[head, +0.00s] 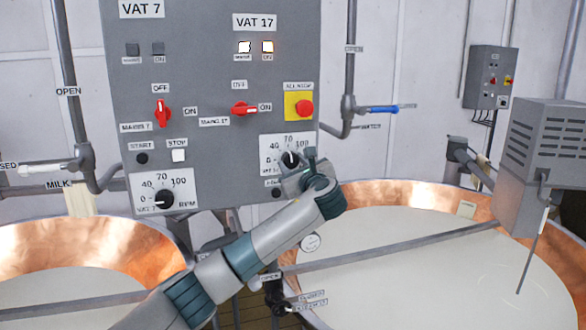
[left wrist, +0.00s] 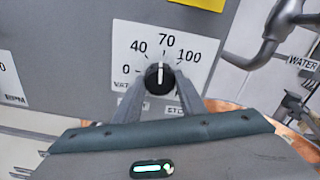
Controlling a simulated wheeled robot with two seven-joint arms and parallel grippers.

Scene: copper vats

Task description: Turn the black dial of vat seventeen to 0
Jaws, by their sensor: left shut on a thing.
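The black dial of vat seventeen (head: 291,158) sits on a white scale plate (head: 272,146) low on the right of the grey control panel. In the left wrist view the dial (left wrist: 159,77) shows its white mark pointing nearly straight up, close to 70 on the 40 side. My left gripper (head: 298,166) reaches up to the dial from below. In the left wrist view its two fingers (left wrist: 160,92) stand on either side of the dial and are shut on it. The fingers hide the lower part of the plate. My right gripper is not in view.
Vat 7's dial (head: 164,199) is at lower left of the panel. A red emergency button (head: 304,107) and red switch (head: 244,108) sit above the gripped dial. A copper vat (head: 420,196) of milk lies at right, and a pipe with a blue-handled valve (head: 384,109) stands beside the panel.

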